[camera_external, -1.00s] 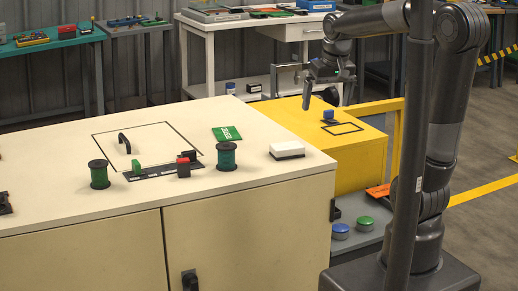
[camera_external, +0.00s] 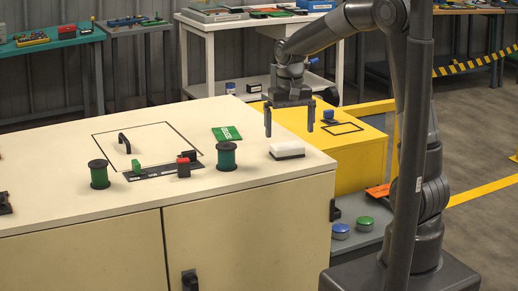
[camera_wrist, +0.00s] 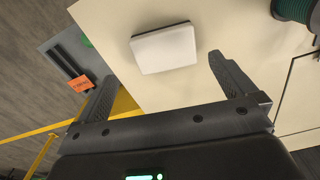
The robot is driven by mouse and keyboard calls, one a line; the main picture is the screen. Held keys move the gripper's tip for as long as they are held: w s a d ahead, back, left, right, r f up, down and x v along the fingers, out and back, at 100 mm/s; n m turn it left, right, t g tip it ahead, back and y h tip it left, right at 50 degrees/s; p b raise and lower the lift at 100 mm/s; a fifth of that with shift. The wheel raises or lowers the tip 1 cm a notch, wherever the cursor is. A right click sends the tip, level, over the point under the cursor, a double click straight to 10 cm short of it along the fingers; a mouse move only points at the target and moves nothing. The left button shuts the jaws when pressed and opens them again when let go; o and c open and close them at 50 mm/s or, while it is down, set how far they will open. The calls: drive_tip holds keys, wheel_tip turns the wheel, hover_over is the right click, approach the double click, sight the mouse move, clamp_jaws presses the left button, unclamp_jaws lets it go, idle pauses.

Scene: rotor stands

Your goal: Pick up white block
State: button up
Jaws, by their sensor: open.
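The white block (camera_external: 287,147) lies on the cream cabinet top near its right edge, on a thin dark base. In the wrist view the white block (camera_wrist: 165,48) is ahead of the fingers, between their lines and apart from them. My gripper (camera_external: 289,125) is open and empty, its fingers pointing down just above and behind the block in the external view. Both fingers of my gripper (camera_wrist: 160,88) show in the wrist view, spread wide.
On the cabinet top (camera_external: 240,185) stand two green spools (camera_external: 226,156) (camera_external: 99,174), a dark strip with red and green blocks (camera_external: 160,170), a black handle (camera_external: 125,142) and a green card (camera_external: 227,133). A yellow box (camera_external: 355,165) adjoins on the right.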

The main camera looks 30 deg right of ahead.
sight(287, 145)
drive_tip(key=f, duration=0.5)
drive_tip(key=shift+a+f, duration=0.3)
drive_tip(key=shift+a, duration=0.05)
drive_tip(key=shift+c, duration=0.2)
drive_tip(key=c, duration=1)
drive_tip(key=shift+r, duration=0.15)
